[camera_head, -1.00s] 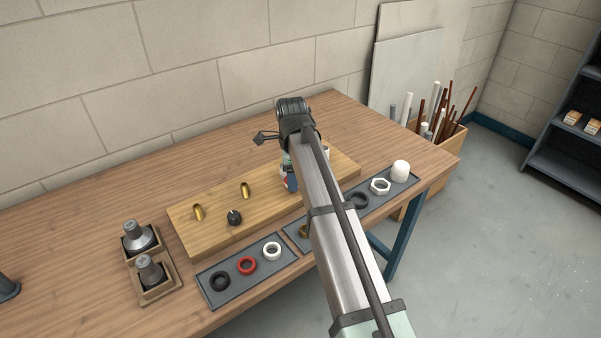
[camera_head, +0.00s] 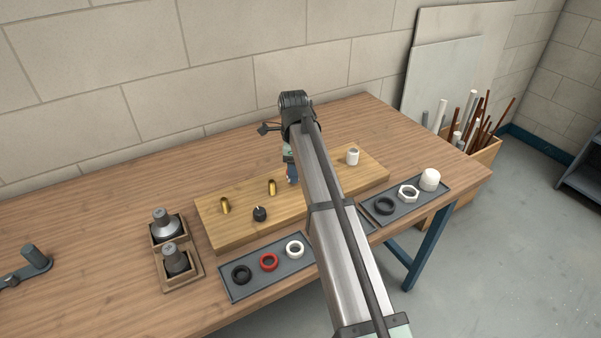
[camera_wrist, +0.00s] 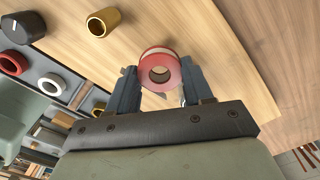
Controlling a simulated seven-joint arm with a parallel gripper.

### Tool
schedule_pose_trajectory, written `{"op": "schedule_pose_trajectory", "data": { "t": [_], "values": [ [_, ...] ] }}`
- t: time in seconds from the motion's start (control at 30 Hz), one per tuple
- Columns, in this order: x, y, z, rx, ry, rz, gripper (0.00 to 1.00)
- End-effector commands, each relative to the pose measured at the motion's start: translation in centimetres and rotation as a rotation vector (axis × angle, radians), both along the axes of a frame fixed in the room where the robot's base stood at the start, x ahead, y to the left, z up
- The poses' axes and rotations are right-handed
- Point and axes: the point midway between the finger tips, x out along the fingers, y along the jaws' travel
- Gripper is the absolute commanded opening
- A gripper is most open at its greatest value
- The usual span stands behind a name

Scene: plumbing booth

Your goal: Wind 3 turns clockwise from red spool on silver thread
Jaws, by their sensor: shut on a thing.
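The red spool (camera_wrist: 176,72), with a pale band round its edge, sits between the fingers of my gripper (camera_wrist: 160,82) in the wrist view. The fingers are shut on it from both sides, and its hole faces the camera. In the head view my gripper (camera_head: 291,172) is over the middle of the wooden board (camera_head: 225,238), partly hidden by my arm. I cannot make out a silver thread; my arm hides part of the board. Two brass fittings (camera_head: 272,188) (camera_head: 225,205) and a white fitting (camera_head: 352,156) stand on the board.
A black knob (camera_head: 260,215) is on the board. A front tray (camera_head: 236,291) holds black, red and white rings. Another tray (camera_head: 397,223) holds a ring, a nut and a white cap. Wooden holders (camera_head: 192,282) with grey-topped containers stand left. The table's back left is clear.

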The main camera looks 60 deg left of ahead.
Motion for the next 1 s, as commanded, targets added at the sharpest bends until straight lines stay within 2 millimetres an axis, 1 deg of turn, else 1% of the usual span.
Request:
{"op": "schedule_pose_trajectory", "data": {
  "t": [0.1, 0.6, 0.8, 1.0],
  "values": [
    [0.1, 0.2, 1.3, 0.002, 0.0, 0.0, 0.22],
    [0.2, 1.0, 5.5, 0.001, -0.001, 0.0, 0.22],
    [0.2, 1.1, 6.5, 0.001, -0.001, 0.0, 0.22],
    [0.2, 1.1, 6.7, 0.0, 0.0, 0.0, 0.22]
  ]
}}
